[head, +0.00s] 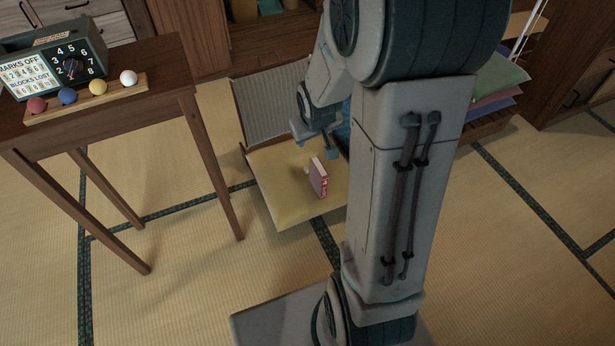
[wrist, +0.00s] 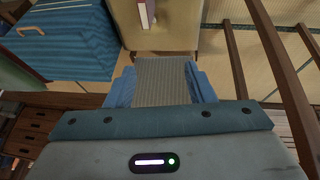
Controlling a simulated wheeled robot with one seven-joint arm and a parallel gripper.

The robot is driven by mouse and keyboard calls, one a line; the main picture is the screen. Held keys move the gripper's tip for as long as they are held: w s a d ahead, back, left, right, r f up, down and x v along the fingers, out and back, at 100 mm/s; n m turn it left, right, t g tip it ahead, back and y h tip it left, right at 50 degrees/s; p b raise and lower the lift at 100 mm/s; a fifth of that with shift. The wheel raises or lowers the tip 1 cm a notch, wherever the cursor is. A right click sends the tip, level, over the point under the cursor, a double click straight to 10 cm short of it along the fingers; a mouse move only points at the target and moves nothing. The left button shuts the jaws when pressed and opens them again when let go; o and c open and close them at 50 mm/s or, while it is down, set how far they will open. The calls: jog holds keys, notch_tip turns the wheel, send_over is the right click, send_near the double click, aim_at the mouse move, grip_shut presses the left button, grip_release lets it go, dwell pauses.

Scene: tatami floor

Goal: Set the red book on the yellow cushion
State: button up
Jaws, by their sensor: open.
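The red book (head: 320,180) stands upright on the yellow cushion (head: 275,200), which lies on the seat of a low chair. My gripper (head: 315,144) is open and empty, above and behind the book towards the chair's backrest, clear of the book. In the wrist view, my open gripper (wrist: 161,82) has nothing between its fingers but the backrest seen beyond. The book (wrist: 144,14) shows at the top edge there, partly cut off, on the cushion (wrist: 183,30). My arm hides the cushion's right side in the head view.
The low chair's ribbed backrest (head: 270,103) rises behind the cushion. A wooden table (head: 150,88) with a scoreboard and several balls stands at left. A blue striped box (wrist: 65,42) lies beside the chair. Stacked cushions (head: 497,85) are at right. Tatami in front is free.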

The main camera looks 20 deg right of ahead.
jog(key=s+a+r+g, duration=0.1)
jog(key=s+a+r, duration=0.2)
jog(key=s, duration=0.3)
jog(key=s+a+r+g, duration=0.1)
jog(key=s+a+r, duration=0.1)
jog(key=s, duration=0.4)
jog(key=s+a+r+g+y, duration=0.1)
jog(key=s+a+r, duration=0.2)
jog(key=s, duration=0.3)
jog(key=shift+a+r+g, duration=0.3)
jog(key=shift+a+r, duration=0.05)
jog(key=shift+c, duration=1.4)
jog(key=shift+d, duration=0.1)
